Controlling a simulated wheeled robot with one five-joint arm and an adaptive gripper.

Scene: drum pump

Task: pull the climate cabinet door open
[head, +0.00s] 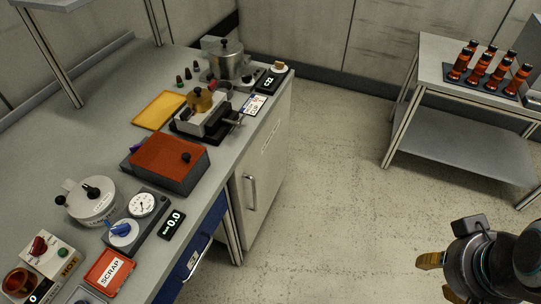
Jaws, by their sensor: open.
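The climate cabinet door (267,171) is the pale front panel under the bench's right end in the head view. It looks closed. Its vertical metal handle (250,193) is near the door's left edge. A small label on the door is too small to read. My gripper (434,277) is at the lower right, over the floor, well to the right of the handle. Its tan fingers are apart with nothing between them, and it touches nothing.
The bench top (62,160) carries a red-lidded box (165,160), gauges and a pot (230,65). A blue drawer (195,257) is left of the cabinet. A side table (450,60) with bottles stands at the right. Floor (335,200) between is clear.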

